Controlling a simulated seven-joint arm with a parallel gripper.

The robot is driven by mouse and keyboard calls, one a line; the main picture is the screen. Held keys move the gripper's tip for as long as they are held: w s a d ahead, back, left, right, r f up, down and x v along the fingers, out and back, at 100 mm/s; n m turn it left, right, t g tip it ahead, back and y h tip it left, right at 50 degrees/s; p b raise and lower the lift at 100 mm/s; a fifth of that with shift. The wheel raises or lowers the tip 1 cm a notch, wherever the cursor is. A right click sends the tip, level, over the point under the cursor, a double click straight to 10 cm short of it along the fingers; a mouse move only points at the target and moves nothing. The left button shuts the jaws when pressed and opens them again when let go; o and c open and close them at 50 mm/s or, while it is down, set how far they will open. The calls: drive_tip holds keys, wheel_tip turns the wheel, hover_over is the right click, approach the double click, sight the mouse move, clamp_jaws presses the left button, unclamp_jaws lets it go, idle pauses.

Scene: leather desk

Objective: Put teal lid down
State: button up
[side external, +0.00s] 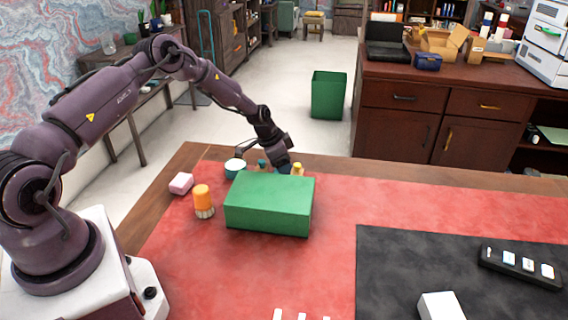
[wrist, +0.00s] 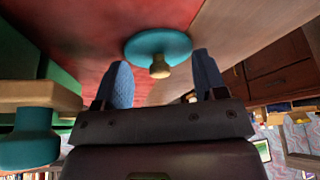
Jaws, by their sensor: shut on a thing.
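The teal lid (wrist: 146,44) is a flat round teal disc with a pale beige knob, seen in the wrist view beyond and between my fingertips. My gripper (wrist: 162,62) is shut on the lid, with the knob between its two blue fingers; the exact contact is hard to see. In the side external view, my gripper (side external: 279,168) is low behind the green box (side external: 268,205), which hides the fingertips and what they hold.
An orange-topped cylinder (side external: 202,198) and a pink block (side external: 181,183) stand left of the box. A yellow-topped item (side external: 297,169) is just right of the gripper. A teal object with a beige slab (wrist: 30,140) is close at left in the wrist view. The red mat right of the box is clear.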

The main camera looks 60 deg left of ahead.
drive_tip(key=o, duration=0.9)
